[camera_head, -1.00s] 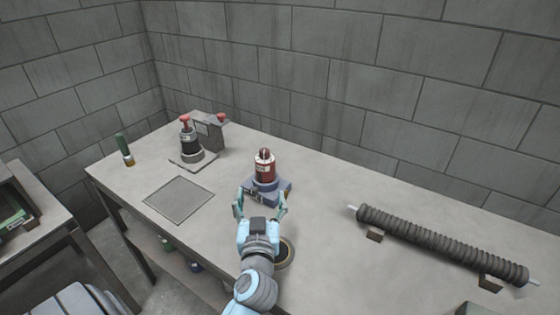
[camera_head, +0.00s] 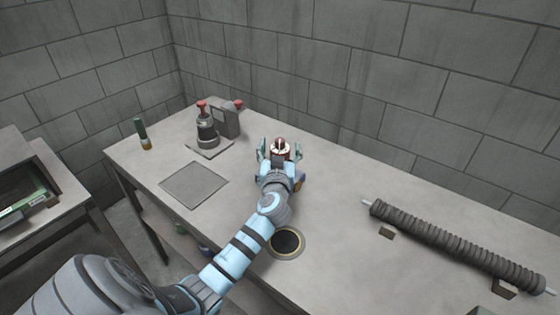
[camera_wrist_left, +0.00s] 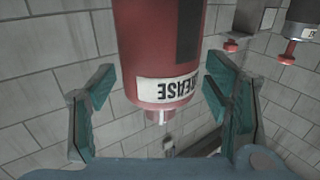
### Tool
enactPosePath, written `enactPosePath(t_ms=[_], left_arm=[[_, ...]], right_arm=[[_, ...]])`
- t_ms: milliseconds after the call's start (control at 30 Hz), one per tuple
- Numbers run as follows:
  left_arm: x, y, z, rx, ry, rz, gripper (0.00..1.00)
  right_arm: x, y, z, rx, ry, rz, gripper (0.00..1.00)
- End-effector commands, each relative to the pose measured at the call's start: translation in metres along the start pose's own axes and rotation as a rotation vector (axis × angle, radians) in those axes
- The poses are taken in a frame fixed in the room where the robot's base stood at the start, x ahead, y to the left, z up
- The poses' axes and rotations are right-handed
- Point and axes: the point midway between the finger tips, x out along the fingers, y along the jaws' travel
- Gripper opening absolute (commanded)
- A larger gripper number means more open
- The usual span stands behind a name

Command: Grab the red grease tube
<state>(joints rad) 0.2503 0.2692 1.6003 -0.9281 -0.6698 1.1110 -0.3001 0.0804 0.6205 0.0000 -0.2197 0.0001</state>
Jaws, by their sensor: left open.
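The red grease tube (camera_wrist_left: 160,45) stands between the open fingers of my left gripper (camera_wrist_left: 160,105) in the left wrist view. Its white label reads "EASE" upside down. A gap shows on each side between the tube and the teal fingers. In the head view only the top of the tube (camera_head: 279,146) shows above my left gripper (camera_head: 280,151), whose fingers flank it. My left wrist hides its lower part and most of its stand. My right gripper is not in view.
A device with red knobs (camera_head: 207,130) stands at the back left, near a green tube (camera_head: 141,133). A flat square plate (camera_head: 194,185) and a round ring hole (camera_head: 286,243) are in the bench. A ribbed roller (camera_head: 455,244) lies at the right.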

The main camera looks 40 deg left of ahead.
Motion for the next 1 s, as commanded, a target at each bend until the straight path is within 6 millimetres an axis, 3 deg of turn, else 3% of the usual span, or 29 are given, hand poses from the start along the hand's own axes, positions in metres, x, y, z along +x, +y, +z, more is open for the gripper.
enactPosePath(t_ms=[100, 433, 767, 867, 1000], left_arm=[[0.000, 0.000, 0.000, 0.000, 0.000, 0.000, 0.67], [-0.001, 0.000, 0.000, 0.001, 0.000, -0.001, 0.15], [-0.001, -0.001, -0.007, 0.001, 0.002, -0.001, 0.13], [-0.001, -0.001, -0.021, 0.000, 0.004, -0.002, 0.13], [-0.001, -0.001, -0.060, -0.001, 0.007, -0.001, 0.13]], right_arm=[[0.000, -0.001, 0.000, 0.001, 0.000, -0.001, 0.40], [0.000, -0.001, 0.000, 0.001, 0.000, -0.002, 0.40], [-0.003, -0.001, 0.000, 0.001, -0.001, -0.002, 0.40], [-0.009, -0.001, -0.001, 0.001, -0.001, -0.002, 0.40], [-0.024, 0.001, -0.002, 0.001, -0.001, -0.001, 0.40]])
